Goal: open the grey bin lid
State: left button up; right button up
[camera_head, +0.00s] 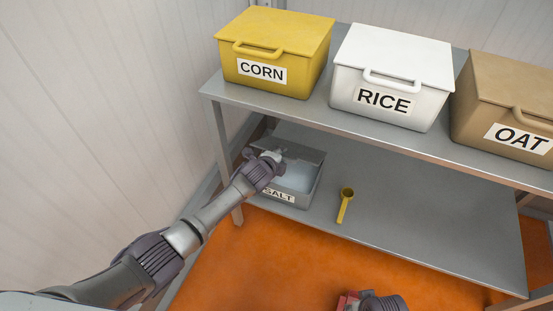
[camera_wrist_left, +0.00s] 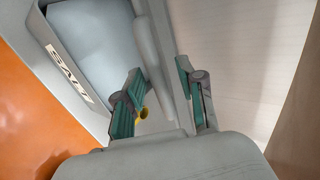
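The grey bin (camera_head: 301,199) labelled SALT stands on the lower shelf; it also shows in the left wrist view (camera_wrist_left: 58,45). Its lid (camera_head: 300,142) is raised at the back, and pale contents show inside. My left gripper (camera_head: 274,158) reaches over the bin's left side at the lid. In the left wrist view my left gripper (camera_wrist_left: 160,75) has its fingers apart, one on each side of the lid's edge and handle (camera_wrist_left: 149,60); a gap shows between them. My right gripper (camera_head: 372,301) is only partly in view at the bottom edge, by something red.
A yellow scoop (camera_head: 345,205) lies on the lower shelf (camera_head: 420,225) right of the bin. The upper shelf (camera_head: 290,108) holds a yellow CORN bin (camera_head: 270,50), a white RICE bin (camera_head: 395,60) and a brown OAT bin (camera_head: 510,95), close above my left arm. A wall is at left.

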pick_arm(q)
jog(key=v, duration=1.1)
jog(key=shift+s+r, duration=0.25)
jog(key=shift+s, duration=0.1)
jog(key=shift+a, duration=0.1)
